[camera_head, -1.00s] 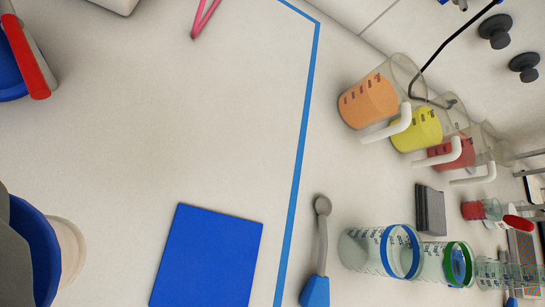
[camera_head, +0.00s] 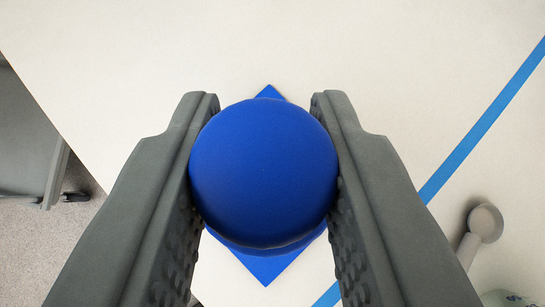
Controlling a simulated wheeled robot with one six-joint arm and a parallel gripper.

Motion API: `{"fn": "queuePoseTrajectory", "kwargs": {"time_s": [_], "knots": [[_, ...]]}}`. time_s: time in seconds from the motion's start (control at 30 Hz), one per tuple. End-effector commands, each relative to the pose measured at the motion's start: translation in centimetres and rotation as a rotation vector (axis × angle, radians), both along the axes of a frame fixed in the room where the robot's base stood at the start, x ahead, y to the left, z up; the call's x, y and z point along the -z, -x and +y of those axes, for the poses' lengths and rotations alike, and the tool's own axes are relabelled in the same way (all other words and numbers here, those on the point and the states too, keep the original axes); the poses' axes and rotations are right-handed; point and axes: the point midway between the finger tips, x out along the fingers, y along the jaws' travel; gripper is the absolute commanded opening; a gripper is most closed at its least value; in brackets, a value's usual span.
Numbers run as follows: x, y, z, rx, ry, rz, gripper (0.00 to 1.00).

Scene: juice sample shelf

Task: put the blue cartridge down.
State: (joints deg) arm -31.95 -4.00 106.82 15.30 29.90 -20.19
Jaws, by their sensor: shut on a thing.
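The blue cartridge (camera_head: 263,172) shows its rounded blue end in the middle of the view. My gripper (camera_head: 264,110) is shut on it, with one dark grey finger on each side. A flat blue square (camera_head: 268,268) lies on the white table beyond the cartridge. Its corners show above and below the cartridge; the rest is hidden behind it. I cannot tell whether the cartridge touches the square.
The white table (camera_head: 400,60) is clear around the square. A blue line (camera_head: 480,125) crosses it on the right. A grey spoon-like tool (camera_head: 484,224) lies beyond the line, with part of a clear vessel (camera_head: 508,298) at the bottom right. The table edge and a grey chair-like object (camera_head: 25,150) are at left.

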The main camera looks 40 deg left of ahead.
Motion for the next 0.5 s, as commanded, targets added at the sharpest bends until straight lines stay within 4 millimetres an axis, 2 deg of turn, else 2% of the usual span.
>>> {"fn": "queuePoseTrajectory", "kwargs": {"time_s": [0.4,0.43,0.5], "knots": [[0.70,0.02,-0.02,0.000,0.000,0.000,0.00],[0.71,0.02,-0.02,0.000,0.000,0.000,0.32],[0.70,0.02,-0.02,0.000,0.000,0.000,0.45]]}}
